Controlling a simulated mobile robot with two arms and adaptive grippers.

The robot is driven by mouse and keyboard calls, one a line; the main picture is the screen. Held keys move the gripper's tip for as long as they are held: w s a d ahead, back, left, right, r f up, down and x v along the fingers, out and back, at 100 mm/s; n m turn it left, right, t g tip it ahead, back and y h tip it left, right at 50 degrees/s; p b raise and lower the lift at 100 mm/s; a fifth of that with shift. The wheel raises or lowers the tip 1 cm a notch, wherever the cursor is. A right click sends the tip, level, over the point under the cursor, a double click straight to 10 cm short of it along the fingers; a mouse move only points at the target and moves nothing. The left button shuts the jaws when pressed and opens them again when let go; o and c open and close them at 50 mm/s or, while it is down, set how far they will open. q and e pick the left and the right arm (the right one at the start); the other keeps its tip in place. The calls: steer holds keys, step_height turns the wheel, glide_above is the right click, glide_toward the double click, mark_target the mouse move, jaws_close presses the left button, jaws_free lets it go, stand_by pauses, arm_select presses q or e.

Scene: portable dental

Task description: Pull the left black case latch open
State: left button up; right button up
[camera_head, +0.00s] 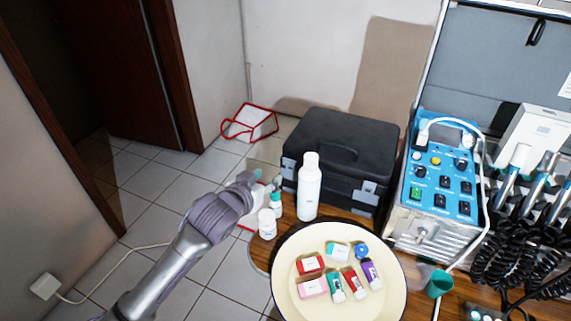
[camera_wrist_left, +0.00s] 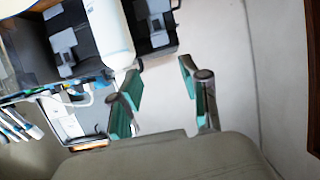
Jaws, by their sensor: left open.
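The black case (camera_head: 340,140) stands shut at the back of the wooden table. Its left latch (camera_head: 289,165) is at the front left corner, and its right latch (camera_head: 365,190) is on the front right. In the left wrist view the picture is turned over, and the left latch (camera_wrist_left: 157,22) shows beyond the white bottle (camera_wrist_left: 110,35). My left gripper (camera_head: 264,184) is just left of the case, apart from the latch. Its teal-padded fingers are open and empty in the left wrist view (camera_wrist_left: 163,98). My right gripper is out of view.
The tall white bottle (camera_head: 309,190) stands close in front of the case. Small white bottles (camera_head: 267,224) stand beside my left gripper. A cream plate (camera_head: 290,275) with several small boxes is in front. A blue control unit (camera_head: 440,175) stands right of the case.

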mark_target(288, 162)
arm_select(q)
steer(key=x, duration=1.3)
steer(key=shift+w+f, duration=0.25)
jaws_close()
